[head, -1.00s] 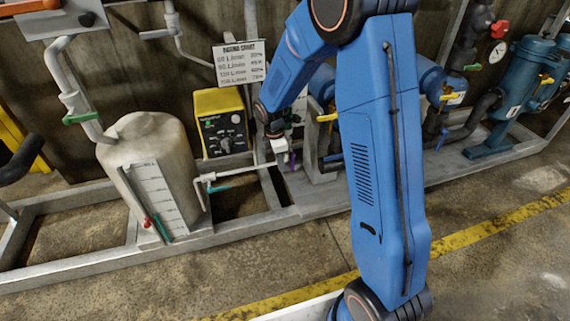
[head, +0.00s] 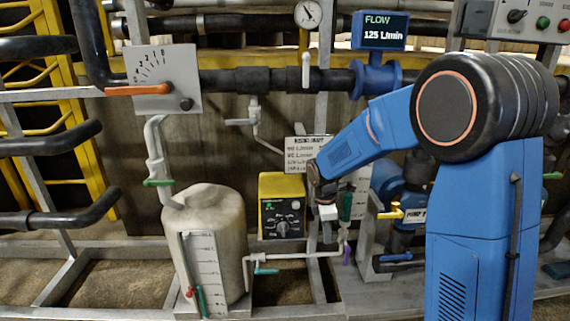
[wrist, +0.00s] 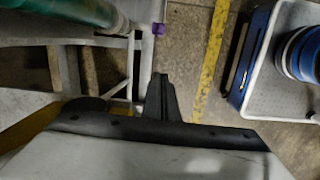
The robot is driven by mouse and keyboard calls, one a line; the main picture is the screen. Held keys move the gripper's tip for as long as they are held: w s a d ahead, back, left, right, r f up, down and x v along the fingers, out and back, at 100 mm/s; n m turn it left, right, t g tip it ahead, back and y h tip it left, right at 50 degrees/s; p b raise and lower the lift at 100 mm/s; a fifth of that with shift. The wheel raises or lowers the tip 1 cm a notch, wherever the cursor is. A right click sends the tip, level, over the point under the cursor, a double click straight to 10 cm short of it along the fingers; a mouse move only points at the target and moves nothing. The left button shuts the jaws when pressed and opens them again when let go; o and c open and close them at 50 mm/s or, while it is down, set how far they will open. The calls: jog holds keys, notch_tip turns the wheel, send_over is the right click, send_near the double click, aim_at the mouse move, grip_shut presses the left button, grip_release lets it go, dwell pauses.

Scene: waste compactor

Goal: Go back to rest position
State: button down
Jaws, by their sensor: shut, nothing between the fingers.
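My gripper (wrist: 160,82) is in the wrist view, its dark fingers together and empty. In the head view my blue arm reaches from the right toward the dosing area. Its wrist end (head: 328,211) hangs just right of the yellow control box (head: 282,206), and the fingers there are too small to make out. A green upright tube (head: 347,206) and a purple handle (head: 346,255) are close to its right. In the wrist view the green tube (wrist: 85,12) and purple handle (wrist: 158,29) are above the fingers, apart from them.
A cream tank (head: 212,235) stands left of the yellow box. A dosing chart (head: 306,152) hangs behind the wrist. Above are a lever dial (head: 166,82), a pressure gauge (head: 308,14) and a flow display (head: 380,31) reading 125 L/min. A metal frame (head: 90,250) runs along the floor.

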jog(key=s+d+r+m+t+y, duration=0.1)
jog(key=s+d+r+m, duration=0.25)
jog(key=s+r, duration=0.35)
jog(key=s+d+r+m+t, duration=0.1)
jog(key=s+d+r+m, duration=0.2)
jog(key=s+r+m, duration=0.45)
jog(key=s+d+m+t, duration=0.2)
jog(key=s+m, duration=0.4)
jog(key=s, duration=1.4)
jog(key=shift+d+r+m+t, duration=0.15)
jog(key=shift+d+m+t, duration=0.15)
jog(key=shift+d, duration=0.25)
